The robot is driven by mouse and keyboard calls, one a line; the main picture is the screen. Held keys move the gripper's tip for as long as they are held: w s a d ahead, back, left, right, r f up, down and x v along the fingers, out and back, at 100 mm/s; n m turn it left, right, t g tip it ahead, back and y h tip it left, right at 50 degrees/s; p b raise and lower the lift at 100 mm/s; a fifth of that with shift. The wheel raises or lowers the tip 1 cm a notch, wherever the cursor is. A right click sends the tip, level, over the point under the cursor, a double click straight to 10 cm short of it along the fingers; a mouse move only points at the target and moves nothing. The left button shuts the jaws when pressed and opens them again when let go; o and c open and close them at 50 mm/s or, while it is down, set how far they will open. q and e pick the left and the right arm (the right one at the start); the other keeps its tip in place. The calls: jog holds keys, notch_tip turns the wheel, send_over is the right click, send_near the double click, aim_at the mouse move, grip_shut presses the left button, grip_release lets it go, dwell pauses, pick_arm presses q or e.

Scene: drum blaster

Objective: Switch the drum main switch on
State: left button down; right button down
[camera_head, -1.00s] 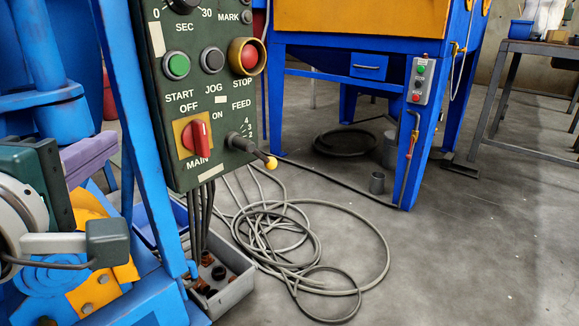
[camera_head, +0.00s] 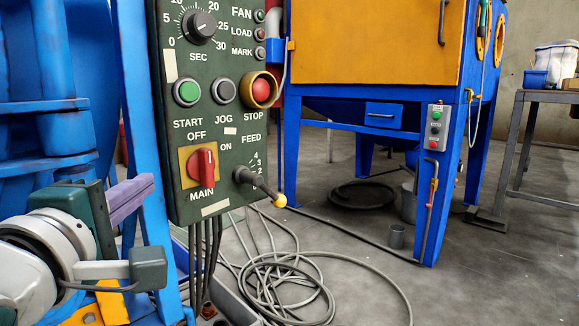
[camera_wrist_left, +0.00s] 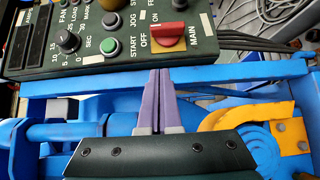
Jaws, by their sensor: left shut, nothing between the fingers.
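The drum main switch (camera_head: 203,164) is a red knob on a yellow plate on the dark green control panel (camera_head: 238,130). Its grip stands roughly upright, below the OFF label, with ON to its right and MAIN beneath. In the left wrist view the red knob (camera_wrist_left: 166,31) lies just beyond the fingertips. My right gripper is not in view.
A green start button (camera_head: 187,93), a red stop button (camera_head: 262,90) and a feed lever (camera_head: 262,188) sit near the switch. The blue post (camera_head: 146,150) stands at the panel's left edge. Cables (camera_head: 275,285) lie on the floor beside a blue and yellow cabinet (camera_head: 375,40).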

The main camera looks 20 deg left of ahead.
pick_arm(q)
jog(key=b, duration=0.3)
send_near(200, 158)
jog(key=w+a, duration=0.2)
jog(key=a, duration=0.2)
jog(key=shift+w+d+f+b, duration=0.1)
jog(key=shift+w+d+b, duration=0.2)
jog(key=shift+w, duration=0.25)
jog(key=shift+w+d+f+b, duration=0.1)
jog(key=shift+w+d+b, duration=0.05)
jog(key=shift+w+b, duration=0.3)
jog(key=shift+w+d+r, duration=0.2)
jog(key=shift+w+d, duration=0.15)
jog(key=shift+w, duration=0.35)
